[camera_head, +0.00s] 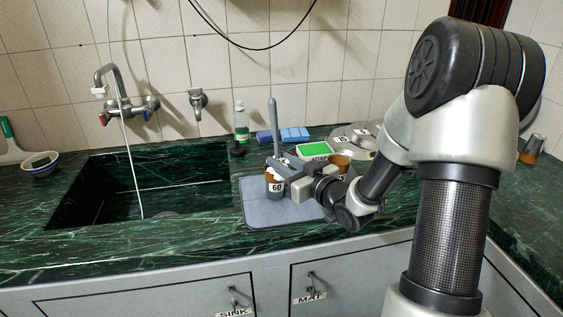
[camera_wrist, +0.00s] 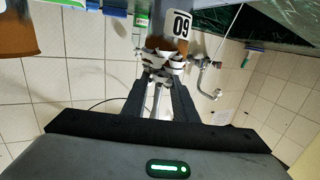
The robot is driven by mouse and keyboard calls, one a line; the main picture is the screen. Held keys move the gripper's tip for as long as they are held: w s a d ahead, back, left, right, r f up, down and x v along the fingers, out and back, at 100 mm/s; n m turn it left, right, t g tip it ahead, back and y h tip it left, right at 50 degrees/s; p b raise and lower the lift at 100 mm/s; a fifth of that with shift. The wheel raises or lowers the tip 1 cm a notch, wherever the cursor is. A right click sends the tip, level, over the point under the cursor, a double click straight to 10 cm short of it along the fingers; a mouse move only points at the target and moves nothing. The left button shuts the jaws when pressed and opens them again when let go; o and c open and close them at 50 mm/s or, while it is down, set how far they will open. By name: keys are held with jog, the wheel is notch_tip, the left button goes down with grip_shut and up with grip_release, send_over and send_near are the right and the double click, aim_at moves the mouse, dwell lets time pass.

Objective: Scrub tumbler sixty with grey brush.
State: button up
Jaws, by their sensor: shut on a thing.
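Tumbler sixty (camera_head: 275,187), brown with a white "60" label, stands upright on the grey mat (camera_head: 256,211) right of the sink. The wrist view, upside down, shows its label (camera_wrist: 179,25) close beyond the fingers. The grey brush (camera_head: 273,125) is upright, its handle rising above the tumbler. Its handle also shows between the fingers in the wrist view (camera_wrist: 157,97). My gripper (camera_head: 282,169) is shut on the brush just above the tumbler's rim. The brush's lower end is hidden, so I cannot tell how deep it sits inside.
A second brown tumbler (camera_head: 341,162) and a green-topped soap box (camera_head: 313,150) are close behind my gripper. The sink (camera_head: 150,190) is open at left.

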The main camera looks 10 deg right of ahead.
aim_at(274, 135)
jog(key=shift+a+r+p, duration=0.15)
jog(key=shift+r+p, duration=1.75)
jog(key=shift+r, duration=1.35)
jog(key=shift+w, duration=0.1)
jog(key=shift+w+a+r+m+t+h, duration=0.25)
jog(key=shift+w+a+m+t+h, duration=0.15)
jog(key=shift+m+h, duration=0.1)
jog(key=shift+w+a+r+m+t+h, duration=0.15)
jog(key=shift+m+h, duration=0.25)
jog(key=shift+h, duration=0.2)
jog(key=shift+a+f+m+t+h, duration=0.15)
jog(key=shift+m+h, duration=0.25)
jog(key=shift+h, duration=0.2)
jog(key=m+h, duration=0.1)
jog(key=h, duration=0.1)
jog(key=shift+s+d+f+m+h, duration=0.1)
jog(key=shift+s+f+m+h, duration=0.1)
jog(key=shift+s+m+h, duration=0.15)
jog(key=shift+s+d+r+m+h+p, duration=0.1)
jog(key=shift+d+r+m+h+p, duration=0.05)
jog(key=shift+r+m+h+p, duration=0.25)
notch_tip(274, 135, up, 16)
jog(key=p, duration=1.6)
jog(key=shift+d, duration=0.15)
